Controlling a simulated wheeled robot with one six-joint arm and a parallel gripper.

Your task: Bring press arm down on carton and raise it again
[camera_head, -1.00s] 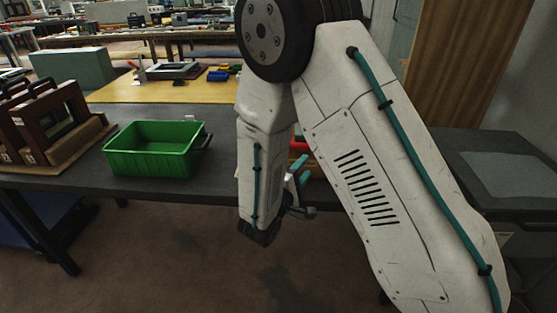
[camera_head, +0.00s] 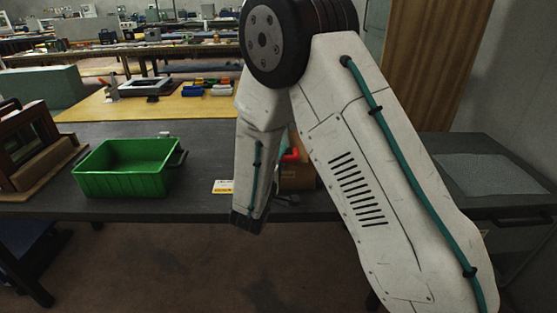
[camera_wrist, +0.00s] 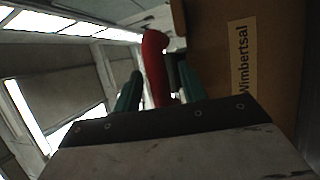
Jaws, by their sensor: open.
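The brown carton (camera_head: 297,178) shows partly behind my arm at the table's front edge. In the wrist view the carton (camera_wrist: 277,75) fills the right side, with a label reading "Wimbertsal". A red handle (camera_wrist: 155,65), apparently the press arm's, stands between the teal fingers in the wrist view. A bit of red (camera_head: 291,154) also shows above the carton in the head view. My gripper (camera_wrist: 160,92) is open, its fingers on either side of the red handle; I cannot tell whether they touch it. The rest of the press is hidden behind my arm.
A green bin (camera_head: 125,183) stands on the dark table left of my arm. A small white and yellow card (camera_head: 223,187) lies near the front edge. Brown frames (camera_head: 30,150) stand at the far left. A grey-topped cabinet (camera_head: 490,175) is at the right.

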